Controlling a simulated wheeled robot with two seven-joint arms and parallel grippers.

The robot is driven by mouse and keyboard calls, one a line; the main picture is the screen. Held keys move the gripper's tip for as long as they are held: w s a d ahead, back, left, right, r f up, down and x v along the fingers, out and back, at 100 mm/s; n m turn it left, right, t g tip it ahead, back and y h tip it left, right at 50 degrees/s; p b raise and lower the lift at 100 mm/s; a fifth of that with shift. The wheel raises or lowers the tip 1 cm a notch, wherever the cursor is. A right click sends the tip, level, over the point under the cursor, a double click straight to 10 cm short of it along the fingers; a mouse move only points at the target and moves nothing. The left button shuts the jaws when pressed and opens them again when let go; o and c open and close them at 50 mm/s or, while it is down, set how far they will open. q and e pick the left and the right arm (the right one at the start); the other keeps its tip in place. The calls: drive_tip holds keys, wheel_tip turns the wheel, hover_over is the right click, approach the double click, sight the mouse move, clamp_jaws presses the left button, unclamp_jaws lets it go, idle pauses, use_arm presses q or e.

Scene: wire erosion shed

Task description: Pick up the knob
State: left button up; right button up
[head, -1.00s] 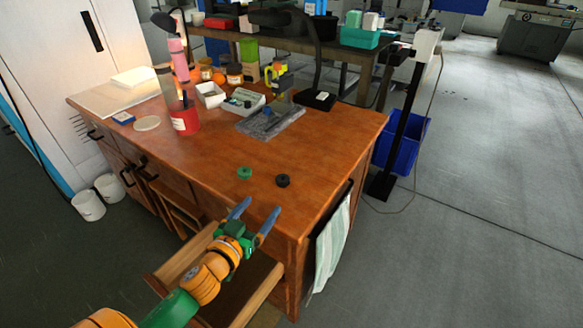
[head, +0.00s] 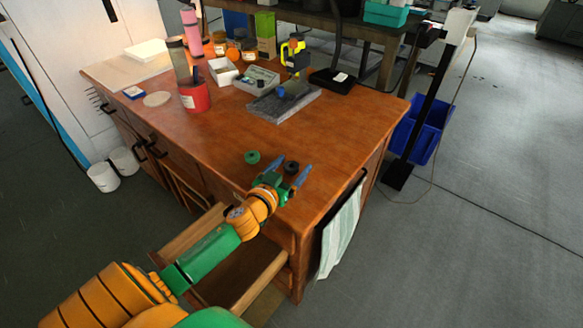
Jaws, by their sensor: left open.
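Two small round knob-like pieces lie near the front right of the brown wooden desk (head: 235,135): a green one (head: 252,157) and a black one (head: 291,167). I cannot tell from their looks which one is the knob. My left gripper (head: 289,173) is open, with its blue fingers pointing away over the desk's front part. The black piece shows between the fingertips, partly hidden by them; I cannot tell whether they touch it. The green piece is just left of the left finger. My right gripper is not in view.
An open drawer (head: 187,236) juts out below my left arm. A striped towel (head: 341,232) hangs on the desk's right side. A grey plate (head: 304,104), a red cup (head: 194,98) and a white box (head: 222,71) stand farther back. The desk middle is clear.

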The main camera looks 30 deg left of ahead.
use_arm(q)
clamp_jaws()
drive_tip(key=shift+r, duration=0.1)
